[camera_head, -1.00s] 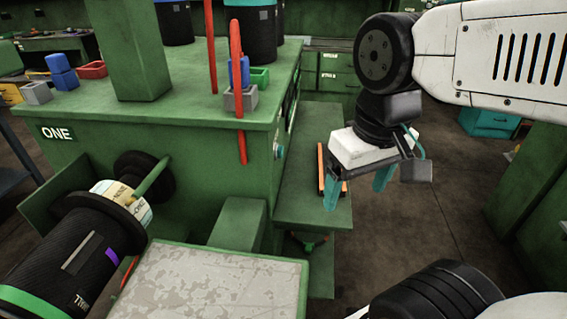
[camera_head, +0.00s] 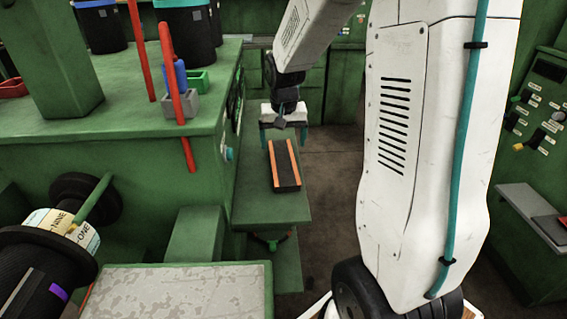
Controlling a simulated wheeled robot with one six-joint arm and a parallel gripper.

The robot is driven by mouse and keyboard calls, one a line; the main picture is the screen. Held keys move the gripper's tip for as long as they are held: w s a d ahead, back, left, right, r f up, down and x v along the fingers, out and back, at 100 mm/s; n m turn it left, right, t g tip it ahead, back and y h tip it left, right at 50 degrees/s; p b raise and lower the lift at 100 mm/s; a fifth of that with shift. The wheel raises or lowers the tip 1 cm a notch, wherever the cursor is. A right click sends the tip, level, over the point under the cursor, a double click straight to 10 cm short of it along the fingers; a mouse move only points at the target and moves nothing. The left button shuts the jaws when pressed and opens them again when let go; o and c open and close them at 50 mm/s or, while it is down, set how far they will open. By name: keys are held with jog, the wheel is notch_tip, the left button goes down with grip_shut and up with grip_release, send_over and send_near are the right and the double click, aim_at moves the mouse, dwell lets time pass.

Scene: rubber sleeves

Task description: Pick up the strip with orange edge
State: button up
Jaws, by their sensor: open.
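The strip with orange edge (camera_head: 284,165) is a dark flat piece with orange along both long sides. It lies on a low green shelf (camera_head: 262,210) beside the green machine. My gripper (camera_head: 284,146) is open, with its teal fingers pointing down over the far end of the strip, one to each side. I cannot tell how high the fingers are above the shelf. The strip is not held, and most of its top shows.
The green machine body (camera_head: 130,150) stands close on the left, with a red hooked bar (camera_head: 172,80) at its edge. A worn metal-topped block (camera_head: 175,292) is in front. Bare floor (camera_head: 335,190) lies right of the shelf.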

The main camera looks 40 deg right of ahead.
aim_at(283, 165)
jog(key=f, duration=0.7)
jog(key=shift+w+d, duration=0.35)
jog(key=shift+r, duration=0.1)
jog(key=c, duration=1.1)
